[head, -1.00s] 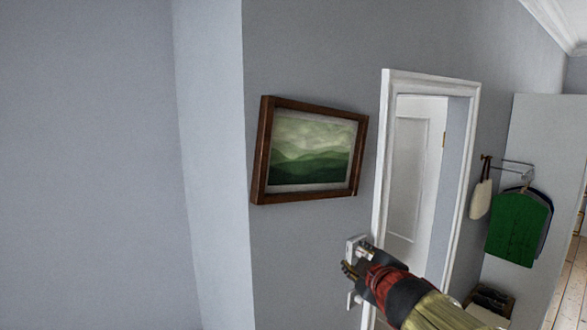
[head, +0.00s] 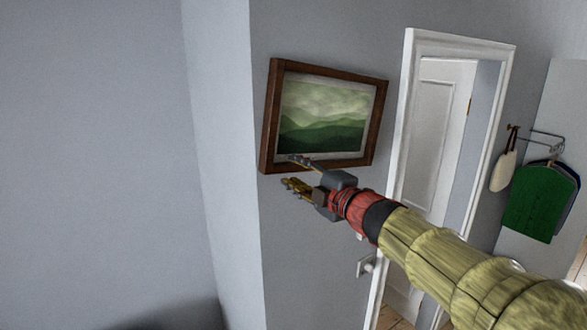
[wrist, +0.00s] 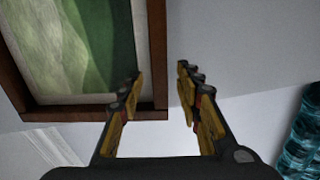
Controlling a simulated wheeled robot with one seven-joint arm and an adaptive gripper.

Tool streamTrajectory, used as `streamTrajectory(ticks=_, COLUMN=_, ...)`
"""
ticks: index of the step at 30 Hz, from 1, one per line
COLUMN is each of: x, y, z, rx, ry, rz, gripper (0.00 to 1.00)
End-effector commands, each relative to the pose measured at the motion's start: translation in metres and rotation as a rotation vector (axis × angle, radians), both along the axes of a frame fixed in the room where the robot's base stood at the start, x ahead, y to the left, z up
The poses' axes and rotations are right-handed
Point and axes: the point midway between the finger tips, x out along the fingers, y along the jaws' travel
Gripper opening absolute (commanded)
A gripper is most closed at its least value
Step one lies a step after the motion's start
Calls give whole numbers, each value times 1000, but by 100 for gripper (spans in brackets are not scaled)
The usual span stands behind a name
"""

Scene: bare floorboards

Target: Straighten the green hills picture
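The green hills picture (head: 322,118) hangs in a dark brown wooden frame on the grey wall in the head view. It looks tilted clockwise, its sides leaning against the line of the wall corner. My gripper (head: 291,172) is open and empty at the picture's lower edge, toward its left corner, and overlaps that edge in the head view. In the wrist view the picture (wrist: 72,50) fills the upper left, and a frame corner shows beside and between the open fingers (wrist: 160,76). I cannot tell whether the fingers touch the frame.
A white door frame (head: 400,130) stands right of the picture, with my arm passing in front of it. A green garment (head: 540,200) and a pale bag (head: 503,171) hang farther right. A teal patterned thing (wrist: 302,130) is at the wrist view's right edge. The wall left is bare.

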Motion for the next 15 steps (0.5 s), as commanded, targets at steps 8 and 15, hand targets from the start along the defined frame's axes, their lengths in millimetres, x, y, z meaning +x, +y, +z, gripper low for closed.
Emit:
streamTrajectory(ticks=8, x=12, y=8, z=0, rx=0, ry=0, rz=0, gripper=35)
streamTrajectory(ticks=15, x=12, y=8, z=0, rx=0, ry=0, rz=-1, gripper=31)
